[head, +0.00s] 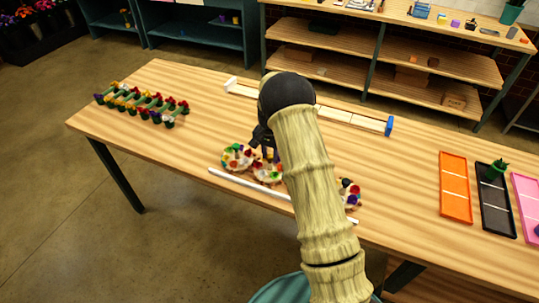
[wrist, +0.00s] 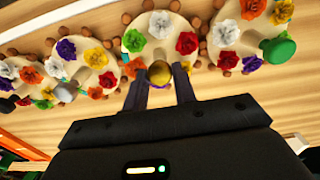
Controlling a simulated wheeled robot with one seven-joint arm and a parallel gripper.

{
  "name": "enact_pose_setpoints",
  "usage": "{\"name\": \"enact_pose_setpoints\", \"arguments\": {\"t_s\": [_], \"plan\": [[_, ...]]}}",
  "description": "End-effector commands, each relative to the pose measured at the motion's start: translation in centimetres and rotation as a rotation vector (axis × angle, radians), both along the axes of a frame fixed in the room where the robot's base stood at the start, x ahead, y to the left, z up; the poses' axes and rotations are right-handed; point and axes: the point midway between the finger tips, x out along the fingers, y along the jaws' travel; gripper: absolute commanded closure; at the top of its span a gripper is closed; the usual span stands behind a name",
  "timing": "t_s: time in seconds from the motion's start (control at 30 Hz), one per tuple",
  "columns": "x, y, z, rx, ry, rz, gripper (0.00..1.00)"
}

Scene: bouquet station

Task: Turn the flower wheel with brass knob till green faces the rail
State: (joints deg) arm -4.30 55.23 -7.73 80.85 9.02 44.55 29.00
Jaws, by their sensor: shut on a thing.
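The flower wheel (wrist: 150,48) with the brass knob (wrist: 159,73) is a pale disc in the middle of a row of wheels. In the wrist view its white flower (wrist: 160,24) is at the top, its green flower (wrist: 134,40) at the left and a red flower (wrist: 187,43) at the right. My gripper (wrist: 160,84) is shut on the brass knob, one finger on each side. In the head view the white rail (head: 240,184) runs along the front of the wheels. There my gripper (head: 266,152) partly covers this wheel (head: 266,178).
A wheel with a green knob (wrist: 278,48) and one with a silver knob (wrist: 65,92) flank it closely. A dark-knobbed wheel (head: 350,193) stands beyond my arm. A flower rack (head: 145,104), a long board (head: 350,119) and an orange tray (head: 455,185) are on the table.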

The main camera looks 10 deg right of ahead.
Motion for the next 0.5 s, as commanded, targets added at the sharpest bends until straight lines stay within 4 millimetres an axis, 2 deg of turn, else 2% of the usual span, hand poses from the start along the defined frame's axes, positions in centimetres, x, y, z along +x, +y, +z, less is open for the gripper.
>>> {"name": "enact_pose_setpoints", "arguments": {"t_s": [0.5], "plan": [[0.11,0.14,0.15,0.001,-0.004,-0.484,0.96]]}}
